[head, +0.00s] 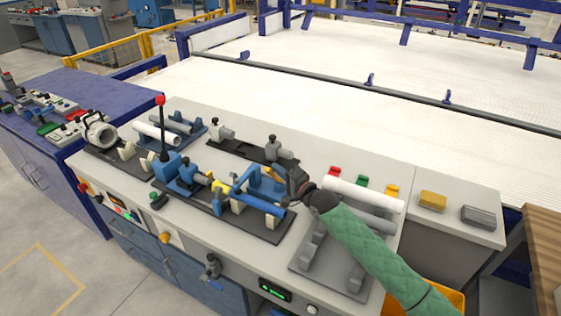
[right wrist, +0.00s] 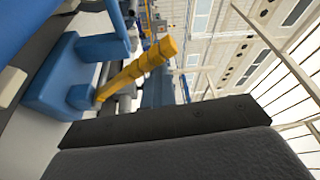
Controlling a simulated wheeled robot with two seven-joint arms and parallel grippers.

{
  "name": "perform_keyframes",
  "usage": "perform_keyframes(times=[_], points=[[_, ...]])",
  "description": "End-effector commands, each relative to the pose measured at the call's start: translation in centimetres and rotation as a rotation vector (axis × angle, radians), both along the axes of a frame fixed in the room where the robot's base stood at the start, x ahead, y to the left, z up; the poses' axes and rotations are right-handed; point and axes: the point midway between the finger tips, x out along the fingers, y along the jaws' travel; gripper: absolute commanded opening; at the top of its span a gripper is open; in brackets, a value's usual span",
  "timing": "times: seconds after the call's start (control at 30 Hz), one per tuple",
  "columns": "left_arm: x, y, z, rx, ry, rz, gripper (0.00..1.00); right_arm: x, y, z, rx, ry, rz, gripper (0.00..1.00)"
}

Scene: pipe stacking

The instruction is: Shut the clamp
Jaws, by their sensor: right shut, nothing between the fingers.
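The blue clamp (head: 262,186) stands on a dark base plate (head: 195,205) in the middle of the workbench, with a yellow handle (head: 221,187) on its left side. In the right wrist view the yellow handle (right wrist: 140,68) slants up from the blue clamp body (right wrist: 68,85). A blue pipe (head: 262,203) lies along the front of the fixture. My right gripper (head: 287,176) is shut and empty, just right of the clamp's upper part; I cannot tell whether it touches. Its dark finger (right wrist: 170,118) fills the lower right wrist view. My left gripper is out of view.
A tall lever with a red knob (head: 160,101) rises at the fixture's left. Two more clamps stand on a dark plate (head: 240,147) behind. Yellow and grey blocks (head: 433,199) sit at right.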

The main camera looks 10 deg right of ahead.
Motion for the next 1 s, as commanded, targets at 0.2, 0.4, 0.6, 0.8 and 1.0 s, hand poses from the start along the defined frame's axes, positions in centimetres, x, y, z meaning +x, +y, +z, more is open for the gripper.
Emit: perform_keyframes(times=[0.2, 0.4, 0.6, 0.8, 1.0], points=[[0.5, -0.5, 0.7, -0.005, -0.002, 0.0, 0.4, 0.0, -0.2, -0.4, -0.002, 0.004, 0.001, 0.0], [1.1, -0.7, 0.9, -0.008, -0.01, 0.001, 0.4, 0.0, -0.1, -0.4, -0.001, 0.005, 0.003, 0.0], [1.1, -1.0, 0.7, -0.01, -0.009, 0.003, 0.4, 0.0, 0.0, -0.5, 0.0, 0.005, 0.004, 0.0], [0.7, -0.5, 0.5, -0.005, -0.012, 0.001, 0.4, 0.4, -0.1, 0.1, 0.0, 0.004, 0.003, 0.0], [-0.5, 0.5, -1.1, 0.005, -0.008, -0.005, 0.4, 1.4, -0.4, 1.3, 0.002, 0.002, -0.002, 0.0]])
